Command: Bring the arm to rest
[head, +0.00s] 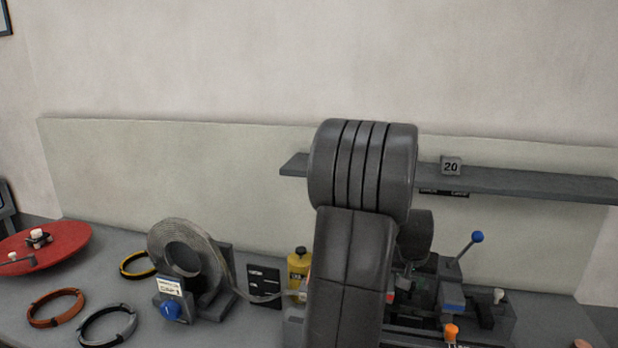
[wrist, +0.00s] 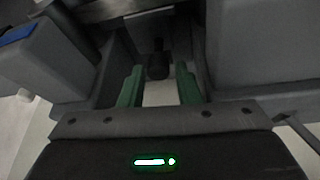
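My gripper (wrist: 159,88) shows in the wrist view, with its two green fingers apart and a light surface visible in the gap between them. Nothing is seen held. It is down among grey machine parts, with a large grey block on the right and another grey block with a blue top on the left. A small dark post (wrist: 157,66) stands just beyond the fingertips; I cannot tell if they touch it. In the head view my dark arm rises in front of the bench machine (head: 475,305) and hides my gripper.
A grey shelf (head: 530,185) with a "20" tag (head: 451,166) runs behind my arm. The machine has a blue-knobbed lever (head: 477,237). A strip coil (head: 212,262), yellow bottle (head: 298,266), several rings and a red disc (head: 60,243) stand left. The space above the bench at left is clear.

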